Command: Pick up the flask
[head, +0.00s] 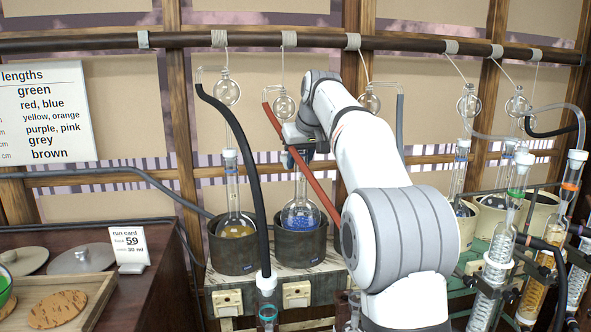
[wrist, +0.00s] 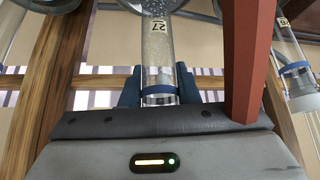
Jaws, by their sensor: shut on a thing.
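The flask (head: 300,216) is clear round glass with blue contents and a long neck, in the head view. Its bulb is in the mouth of a dark round pot (head: 288,247); I cannot tell whether it rests on the bottom. My gripper (head: 298,158) is at the top of the neck, partly hidden by my arm and a red hose. In the wrist view, the dark blue fingers of my gripper (wrist: 159,92) are shut on either side of the glass neck (wrist: 158,60), which has a blue band and a tag reading 27.
A red hose (head: 307,165) slants close in front of my gripper. A black hose (head: 246,150) hangs to the left, before another flask (head: 234,226) with yellow contents in its pot. Glass bulbs (head: 284,106) hang above. Coiled condensers (head: 497,258) crowd the right.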

